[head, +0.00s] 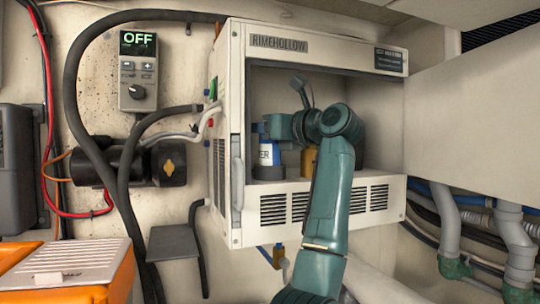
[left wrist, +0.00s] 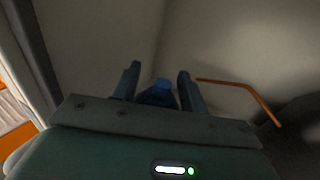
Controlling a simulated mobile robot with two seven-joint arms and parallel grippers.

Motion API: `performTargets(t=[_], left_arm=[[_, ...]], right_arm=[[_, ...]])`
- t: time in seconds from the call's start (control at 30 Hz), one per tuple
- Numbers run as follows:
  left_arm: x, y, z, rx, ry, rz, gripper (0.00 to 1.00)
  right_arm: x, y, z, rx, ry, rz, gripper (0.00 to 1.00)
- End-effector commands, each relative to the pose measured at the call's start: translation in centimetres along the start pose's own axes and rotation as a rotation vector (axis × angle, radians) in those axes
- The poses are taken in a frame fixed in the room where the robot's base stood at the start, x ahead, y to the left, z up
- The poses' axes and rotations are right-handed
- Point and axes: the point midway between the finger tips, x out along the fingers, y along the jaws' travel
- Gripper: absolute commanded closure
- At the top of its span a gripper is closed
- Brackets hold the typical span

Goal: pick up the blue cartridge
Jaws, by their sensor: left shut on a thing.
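The blue cartridge (head: 268,172), with a white label band, stands upright inside the open Rimehollow cabinet (head: 325,205), on the left of its opening. My left gripper (head: 262,133) reaches into the cabinet and is at the cartridge's top, which it partly hides. In the left wrist view my left gripper's fingers (left wrist: 158,84) are on either side of the blue cartridge top (left wrist: 160,94), shut on it. Whether the cartridge's base is clear of the cabinet floor I cannot tell. My right gripper is in neither view.
A yellow item (head: 308,161) is right of the cartridge, partly behind my arm. The cabinet door (head: 472,135) stands open at the right. A control box reading OFF (head: 138,70) and hoses are on the left wall. An orange case (head: 70,278) is at lower left.

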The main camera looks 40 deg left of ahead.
Motion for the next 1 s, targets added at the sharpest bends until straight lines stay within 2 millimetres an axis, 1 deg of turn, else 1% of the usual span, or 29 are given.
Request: performTargets(t=[0.03, 0.3, 0.53, 0.67, 0.77, 0.9, 0.93, 1.0], left_arm=[[0.0, 0.0, 0.0, -0.001, 0.000, 0.000, 0.75], [0.0, 0.0, 0.1, -0.001, -0.001, -0.001, 0.96], [0.0, 0.0, 0.1, -0.002, -0.001, 0.000, 0.96], [0.0, 0.0, 0.7, -0.002, -0.001, -0.001, 0.96], [0.0, 0.1, 1.6, -0.003, -0.001, -0.001, 0.96], [-0.1, 0.0, 3.7, -0.004, -0.001, -0.003, 0.96], [-0.4, -0.1, 3.9, -0.002, -0.001, -0.004, 0.96], [-2.1, -0.2, 3.4, 0.000, -0.002, -0.007, 0.96]], right_arm=[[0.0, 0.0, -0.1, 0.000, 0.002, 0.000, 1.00], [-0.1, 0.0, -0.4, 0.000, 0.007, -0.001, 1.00], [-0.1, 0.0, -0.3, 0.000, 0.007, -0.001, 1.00], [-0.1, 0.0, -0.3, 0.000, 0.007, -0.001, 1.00], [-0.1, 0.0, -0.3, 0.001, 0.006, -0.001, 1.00], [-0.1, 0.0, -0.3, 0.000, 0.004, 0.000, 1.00], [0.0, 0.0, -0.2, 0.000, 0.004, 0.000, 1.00], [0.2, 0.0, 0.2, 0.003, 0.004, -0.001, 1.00]])
